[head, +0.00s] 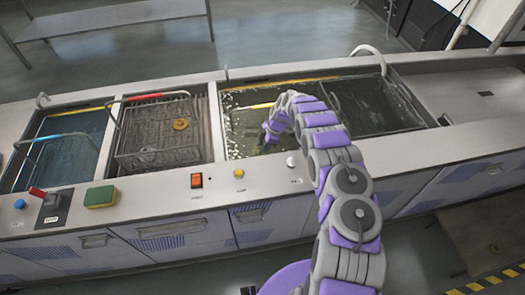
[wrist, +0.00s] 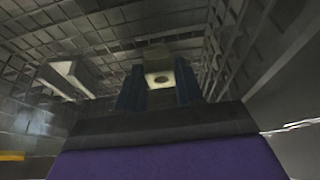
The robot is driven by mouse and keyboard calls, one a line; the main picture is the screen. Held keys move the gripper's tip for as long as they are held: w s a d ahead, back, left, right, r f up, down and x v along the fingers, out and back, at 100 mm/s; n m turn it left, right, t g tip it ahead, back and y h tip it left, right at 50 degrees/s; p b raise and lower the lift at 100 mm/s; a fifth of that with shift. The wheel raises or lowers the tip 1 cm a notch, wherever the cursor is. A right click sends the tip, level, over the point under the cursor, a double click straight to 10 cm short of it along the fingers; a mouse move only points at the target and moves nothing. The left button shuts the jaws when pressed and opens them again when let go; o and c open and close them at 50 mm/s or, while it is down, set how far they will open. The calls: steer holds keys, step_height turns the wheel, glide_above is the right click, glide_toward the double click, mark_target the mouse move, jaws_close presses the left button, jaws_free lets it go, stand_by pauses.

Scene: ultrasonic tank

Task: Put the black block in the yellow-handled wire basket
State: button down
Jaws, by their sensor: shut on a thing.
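The yellow-handled wire basket (head: 247,107) is in the large right tank in the head view; its yellow bars show at the near left and along the back. My gripper (head: 266,141) reaches down into the left part of that tank, and its tips are hard to make out there. In the wrist view my gripper's dark blue fingers (wrist: 159,88) are shut on a small block (wrist: 158,77) with a pale face and a round dark hole. I cannot tell that it is the black block. Wire mesh (wrist: 250,40) surrounds the fingers.
A pale, blocky object (wrist: 68,78) lies left of the fingers. The middle tank holds a red-handled basket (head: 118,128) with a brass-coloured ring (head: 180,124). A blue-handled basket (head: 50,136) is at the left. A sponge (head: 100,197) and switches (head: 196,181) line the front ledge.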

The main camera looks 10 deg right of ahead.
step_height(320, 180, down, 2)
steer(key=shift+f, duration=0.2)
steer(key=shift+r, duration=0.1)
steer(key=c, duration=0.7)
jaws_free()
steer(key=shift+r, duration=0.1)
